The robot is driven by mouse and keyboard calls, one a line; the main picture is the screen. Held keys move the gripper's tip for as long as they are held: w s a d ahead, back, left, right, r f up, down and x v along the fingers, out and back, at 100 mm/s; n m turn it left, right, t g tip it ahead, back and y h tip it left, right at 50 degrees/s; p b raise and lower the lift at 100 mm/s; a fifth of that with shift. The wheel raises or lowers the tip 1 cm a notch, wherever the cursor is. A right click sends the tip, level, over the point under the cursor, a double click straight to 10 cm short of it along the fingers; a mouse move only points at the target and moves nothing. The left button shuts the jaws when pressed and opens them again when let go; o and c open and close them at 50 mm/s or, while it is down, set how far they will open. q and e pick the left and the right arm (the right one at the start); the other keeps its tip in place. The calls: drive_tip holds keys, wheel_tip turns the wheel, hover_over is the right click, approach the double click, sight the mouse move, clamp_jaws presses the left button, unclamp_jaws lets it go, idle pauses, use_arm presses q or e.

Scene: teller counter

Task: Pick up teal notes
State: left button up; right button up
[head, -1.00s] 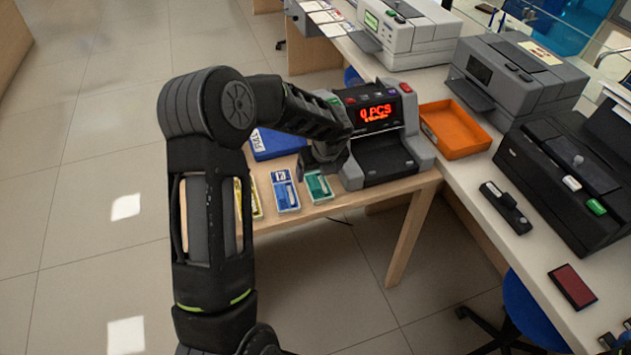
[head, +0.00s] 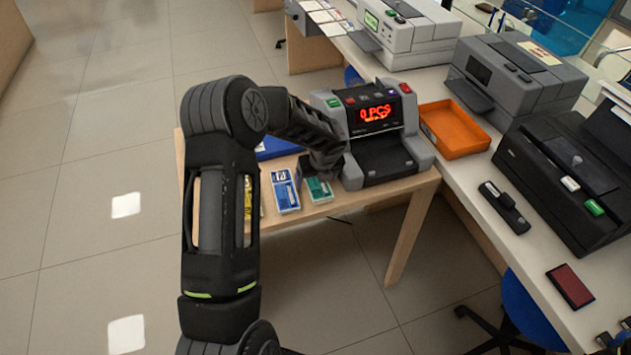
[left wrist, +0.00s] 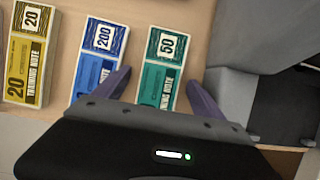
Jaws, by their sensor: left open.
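The teal notes (head: 318,190) are a flat bundle on the wooden table, left of the counting machine. In the left wrist view the teal notes (left wrist: 160,75) show the number 50, and their near end is partly hidden by my gripper body. My left gripper (left wrist: 163,82) is open, with one finger on each side of the teal notes. The left finger lies between them and the blue 200 notes (left wrist: 98,60). In the head view my left gripper (head: 322,174) is over the far end of the teal notes.
Yellow 20 notes (left wrist: 30,55) lie left of the blue notes. The counting machine (head: 385,135) stands close on the right and reads 0 PCS. A blue tray (head: 280,148) sits behind the notes.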

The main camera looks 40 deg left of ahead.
sight(316, 181)
use_arm(q)
drive_tip(key=shift+c, duration=0.3)
drive_tip(key=c, duration=1.5)
drive_tip(key=shift+o, duration=0.2)
drive_tip(key=shift+r, duration=0.1)
wheel_tip(316, 181, up, 10)
